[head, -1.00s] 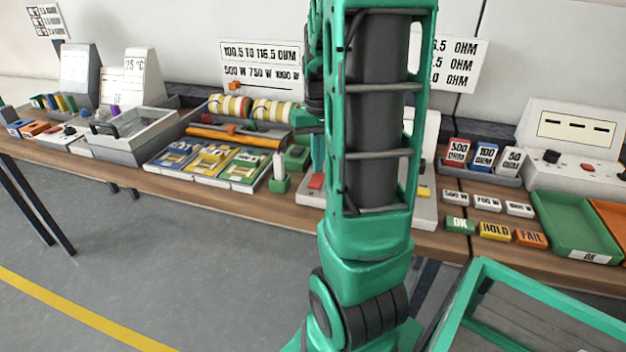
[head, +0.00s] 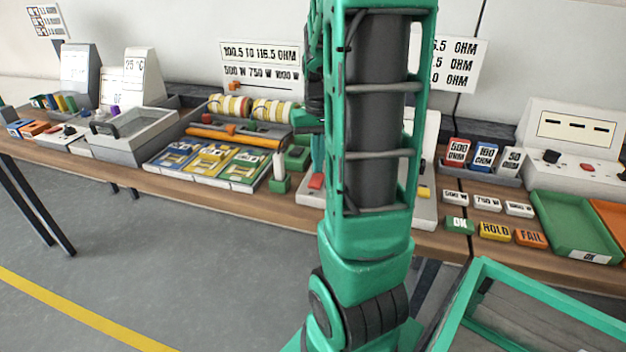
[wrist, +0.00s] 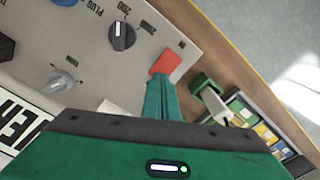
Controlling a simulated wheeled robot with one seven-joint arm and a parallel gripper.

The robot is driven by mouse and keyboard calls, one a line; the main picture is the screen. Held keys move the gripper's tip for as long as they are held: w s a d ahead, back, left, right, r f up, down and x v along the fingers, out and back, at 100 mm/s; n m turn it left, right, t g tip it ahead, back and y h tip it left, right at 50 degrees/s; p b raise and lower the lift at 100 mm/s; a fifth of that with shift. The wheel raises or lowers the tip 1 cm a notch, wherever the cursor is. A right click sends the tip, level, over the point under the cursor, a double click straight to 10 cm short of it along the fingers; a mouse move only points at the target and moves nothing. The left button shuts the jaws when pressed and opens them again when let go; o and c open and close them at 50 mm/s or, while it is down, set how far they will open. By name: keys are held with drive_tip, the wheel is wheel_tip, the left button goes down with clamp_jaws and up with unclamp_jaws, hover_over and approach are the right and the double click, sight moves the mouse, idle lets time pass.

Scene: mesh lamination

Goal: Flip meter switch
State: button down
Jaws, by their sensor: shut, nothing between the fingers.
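The meter (wrist: 100,62) is a light grey panel with printed labels. It fills the upper left of the wrist view. A red switch (wrist: 165,63) sits near its edge, beside a black dial knob (wrist: 122,36) and a grey knob (wrist: 62,82). My gripper (wrist: 158,80) is shut and empty, its green fingertips right at the lower side of the red switch. I cannot tell whether they touch it. In the head view my arm hides most of the meter (head: 425,208); the red switch (head: 316,181) shows at its left.
Left of the meter stand a green holder with a white upright piece (head: 279,178) and a tray of blue, yellow and green packs (head: 208,163). Right of it lie label blocks (head: 495,231) and a green tray (head: 575,225). The bench's front edge (head: 225,203) is near.

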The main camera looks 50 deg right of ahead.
drive_tip(key=shift+f, duration=0.7)
idle(0.8)
drive_tip(key=shift+r, duration=0.1)
wheel_tip(320, 180, up, 7)
idle(0.8)
idle(0.5)
drive_tip(key=s+a+f+n, duration=0.1)
drive_tip(key=s+a+f, duration=0.2)
drive_tip(key=s+a, duration=1)
drive_tip(key=a, duration=0.3)
drive_tip(key=shift+s+a, duration=0.25)
drive_tip(key=shift+s, duration=0.1)
